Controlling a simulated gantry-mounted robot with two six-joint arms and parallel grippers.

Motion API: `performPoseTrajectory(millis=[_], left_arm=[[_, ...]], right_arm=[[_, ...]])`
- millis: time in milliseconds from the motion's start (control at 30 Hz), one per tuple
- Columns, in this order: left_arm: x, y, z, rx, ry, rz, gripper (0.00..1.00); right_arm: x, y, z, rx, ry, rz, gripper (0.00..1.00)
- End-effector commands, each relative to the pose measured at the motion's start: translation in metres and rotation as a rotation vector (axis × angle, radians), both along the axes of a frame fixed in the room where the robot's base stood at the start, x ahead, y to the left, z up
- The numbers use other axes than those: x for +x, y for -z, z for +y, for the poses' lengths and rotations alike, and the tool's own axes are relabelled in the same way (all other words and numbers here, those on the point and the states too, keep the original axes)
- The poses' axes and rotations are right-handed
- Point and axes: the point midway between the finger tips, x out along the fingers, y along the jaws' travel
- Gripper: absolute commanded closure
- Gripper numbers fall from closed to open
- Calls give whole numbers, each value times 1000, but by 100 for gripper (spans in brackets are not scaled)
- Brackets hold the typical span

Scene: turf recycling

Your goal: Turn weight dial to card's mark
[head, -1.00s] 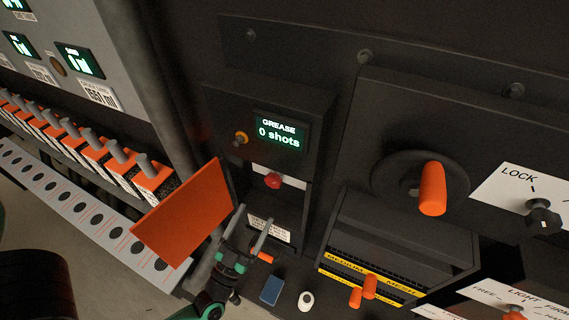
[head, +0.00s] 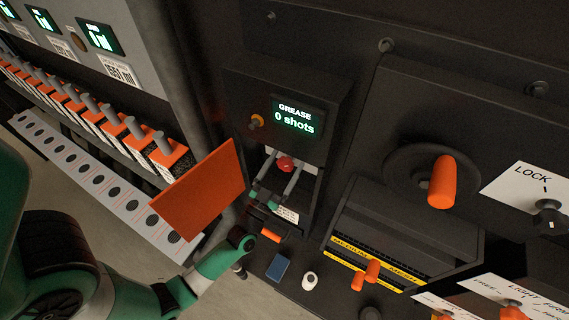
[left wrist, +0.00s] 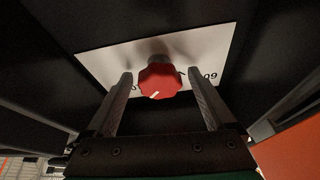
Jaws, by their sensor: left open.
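The red dial (head: 285,163) is inside the dark recess below the lit GREASE display, which reads 0 shots. In the left wrist view the dial (left wrist: 159,80) has a scalloped edge and a short white pointer line, low on its face. It sits before a white plate (left wrist: 103,58) with partly hidden printed figures. My left gripper (head: 281,171) is open, one finger on each side of the dial, with visible gaps. A small white card with printed text (head: 288,214) is below the dial, partly behind the gripper; its text is too small to read.
An orange door (head: 200,190) stands open left of the recess, close to my left arm. A blue block (head: 278,268) and a white round item (head: 310,281) are on the ledge below. A large orange handle (head: 441,182) and orange levers (head: 372,270) are to the right.

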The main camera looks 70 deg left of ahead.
Motion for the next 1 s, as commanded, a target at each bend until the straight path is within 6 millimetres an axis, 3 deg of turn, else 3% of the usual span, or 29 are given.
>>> performPoseTrajectory(millis=[167, 600, 1000], left_arm=[[0, 0, 0, 0, 0, 0, 15], [0, 0, 0, 0, 0, 0, 94], [0, -1, -1, -52, 1, -43, 97]], right_arm=[[0, 0, 0, 0, 0, 0, 50], [0, 0, 0, 0, 0, 0, 50], [0, -5, 0, 0, 0, 0, 50]])
